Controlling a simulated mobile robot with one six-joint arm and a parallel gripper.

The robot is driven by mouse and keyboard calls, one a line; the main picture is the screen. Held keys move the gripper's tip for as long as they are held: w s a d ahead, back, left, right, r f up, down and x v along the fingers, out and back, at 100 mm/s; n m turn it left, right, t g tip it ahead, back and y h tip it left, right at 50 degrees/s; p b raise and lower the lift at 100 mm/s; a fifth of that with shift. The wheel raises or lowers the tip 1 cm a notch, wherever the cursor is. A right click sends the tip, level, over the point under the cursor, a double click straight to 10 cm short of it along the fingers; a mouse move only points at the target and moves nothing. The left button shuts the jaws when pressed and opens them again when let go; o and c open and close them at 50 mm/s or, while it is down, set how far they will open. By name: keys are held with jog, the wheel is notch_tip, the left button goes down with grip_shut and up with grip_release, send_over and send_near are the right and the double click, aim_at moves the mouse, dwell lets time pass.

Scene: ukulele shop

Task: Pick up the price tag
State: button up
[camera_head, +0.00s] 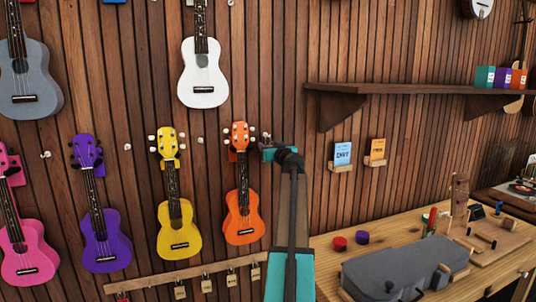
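Several small tan tags hang from a wooden rail (190,272) low on the wall, among them one tag (180,292) at left, one tag (206,285) in the middle and one tag (231,279) further right. They look like price tags, but any writing is too small to read. My arm rises from the bottom centre, and my gripper (268,152) is at its upper end, in front of the wall just right of the orange ukulele (243,225). The gripper is well above the tags. My arm's wrist partly hides it, so its fingers are unclear.
Yellow (178,232), purple (103,240) and pink (27,262) ukuleles hang left of the orange one. A wooden shelf (400,88) juts out at right. Below it, a workbench (395,232) holds a grey case (395,270) and small items.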

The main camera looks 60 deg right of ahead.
jog(key=c, duration=0.6)
jog(key=shift+c, duration=0.2)
jog(key=shift+r, duration=0.15)
jog(key=shift+r+b, duration=0.55)
jog(key=shift+r, duration=0.1)
jog(key=b+v, duration=0.4)
jog(key=v, duration=1.4)
jog(key=shift+b, duration=0.35)
jog(key=shift+w, duration=0.1)
